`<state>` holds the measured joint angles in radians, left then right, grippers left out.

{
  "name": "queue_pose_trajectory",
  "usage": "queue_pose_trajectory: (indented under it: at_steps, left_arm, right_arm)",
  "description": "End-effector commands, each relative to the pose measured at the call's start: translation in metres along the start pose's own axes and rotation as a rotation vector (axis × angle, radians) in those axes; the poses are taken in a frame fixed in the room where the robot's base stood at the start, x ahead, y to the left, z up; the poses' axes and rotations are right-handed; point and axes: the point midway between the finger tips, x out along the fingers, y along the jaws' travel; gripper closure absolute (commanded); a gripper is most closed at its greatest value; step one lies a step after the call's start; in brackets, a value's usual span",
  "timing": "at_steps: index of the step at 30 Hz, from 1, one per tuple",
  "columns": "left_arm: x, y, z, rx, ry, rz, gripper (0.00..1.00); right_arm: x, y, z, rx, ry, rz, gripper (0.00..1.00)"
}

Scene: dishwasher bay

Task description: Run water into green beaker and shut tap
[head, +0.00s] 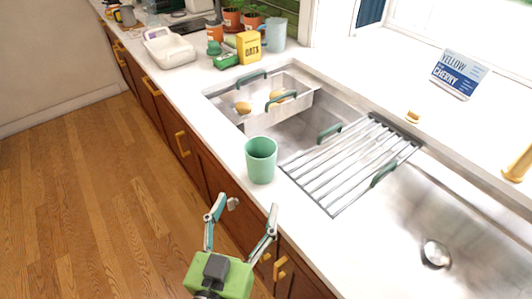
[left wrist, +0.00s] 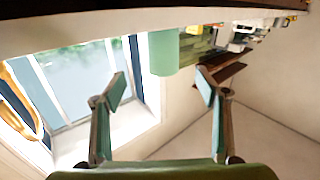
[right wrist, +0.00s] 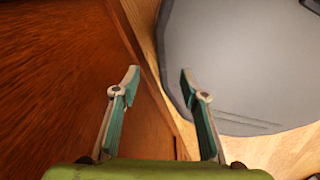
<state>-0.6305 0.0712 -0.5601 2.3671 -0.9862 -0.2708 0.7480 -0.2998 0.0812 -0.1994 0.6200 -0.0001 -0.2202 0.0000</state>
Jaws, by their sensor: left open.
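The green beaker (head: 261,160) stands upright on the white counter's front strip, beside the sink. My left gripper (head: 245,208) is open and empty, in front of the counter edge and short of the beaker. In the left wrist view the beaker (left wrist: 164,60) appears beyond and between the open fingers (left wrist: 160,88). Part of the gold tap (head: 518,165) shows at the right edge of the head view; its outlet is cut off. A gold curved piece (left wrist: 20,100), likely the tap, shows in the left wrist view. My right gripper (right wrist: 159,78) is open and empty by a wooden cabinet front.
A metal rack (head: 350,165) spans the sink (head: 450,215) right of the beaker. A steel basket (head: 262,118) holding yellowish items sits behind it. A yellow oats box (head: 249,47) and blue pitcher (head: 275,34) stand farther back. A blue-white sign (head: 459,75) stands by the window.

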Motion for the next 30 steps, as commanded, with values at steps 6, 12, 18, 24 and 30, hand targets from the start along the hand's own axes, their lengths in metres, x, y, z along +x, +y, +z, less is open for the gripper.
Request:
queue_pose_trajectory:
  at_steps: [6, 12, 18, 24, 30]
  left_arm:
    - [0.029, 0.0, -0.005, 0.004, 0.005, 0.0, 0.33]
    - [0.062, 0.0, -0.004, 0.003, 0.003, 0.0, 0.33]
    - [0.082, 0.0, -0.001, 0.002, 0.002, 0.0, 0.33]
    - [0.096, -0.002, -0.002, 0.003, 0.002, 0.0, 0.33]
    - [0.125, -0.004, 0.001, 0.002, 0.001, 0.0, 0.33]
  right_arm:
    - [-0.015, -0.009, 0.003, 0.0, -0.006, -0.011, 0.6]
    - [-0.025, -0.01, 0.002, 0.0, -0.007, -0.012, 0.6]
    - [-0.029, -0.004, 0.0, -0.001, -0.005, -0.005, 0.6]
    - [-0.036, 0.001, -0.002, 0.001, -0.002, 0.001, 0.6]
    - [-0.046, 0.002, -0.004, 0.001, -0.001, 0.002, 0.6]
